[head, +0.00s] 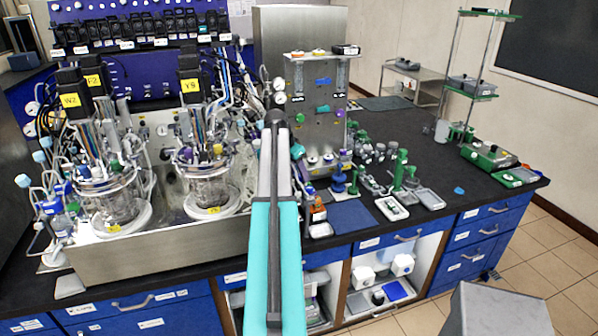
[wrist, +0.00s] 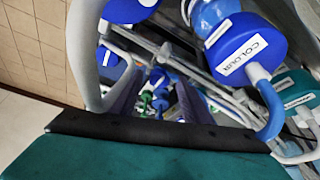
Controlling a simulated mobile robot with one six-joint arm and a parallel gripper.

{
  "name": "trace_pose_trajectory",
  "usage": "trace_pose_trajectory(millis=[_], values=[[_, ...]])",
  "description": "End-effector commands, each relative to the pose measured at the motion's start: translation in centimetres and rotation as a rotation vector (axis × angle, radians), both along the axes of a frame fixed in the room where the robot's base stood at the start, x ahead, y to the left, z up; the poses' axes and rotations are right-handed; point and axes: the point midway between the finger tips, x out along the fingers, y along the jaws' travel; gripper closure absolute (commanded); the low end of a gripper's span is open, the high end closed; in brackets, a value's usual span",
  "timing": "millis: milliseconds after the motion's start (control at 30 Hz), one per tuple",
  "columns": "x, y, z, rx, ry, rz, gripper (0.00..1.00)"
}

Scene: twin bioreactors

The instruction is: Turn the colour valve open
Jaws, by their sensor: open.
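A blue part with a white label reading COLOUR (wrist: 242,48) shows large and close at the upper right of the wrist view, with a blue curved tube (wrist: 270,105) running down from it. I cannot tell the valve's turning position. In the wrist view my gripper (wrist: 157,97) is open, below and left of the labelled part, with no visible contact. In the head view my arm reaches away toward the equipment, and its far end is near the bioreactors. I cannot pick out the colour valve there.
Two glass bioreactors (head: 110,203) stand in a metal tray (head: 150,255) left of my arm. A metal panel with knobs (head: 320,110) stands behind to the right. Small green and blue tools (head: 399,170) crowd the dark bench; its right part (head: 450,190) has more room.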

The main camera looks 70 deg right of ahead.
Motion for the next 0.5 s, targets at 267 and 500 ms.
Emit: trace_pose_trajectory(millis=[267,500], values=[[-0.04,-0.02,-0.01,0.0,0.0,0.0,0.75],[-0.04,-0.32,0.03,-0.001,0.0,0.0,0.98]])
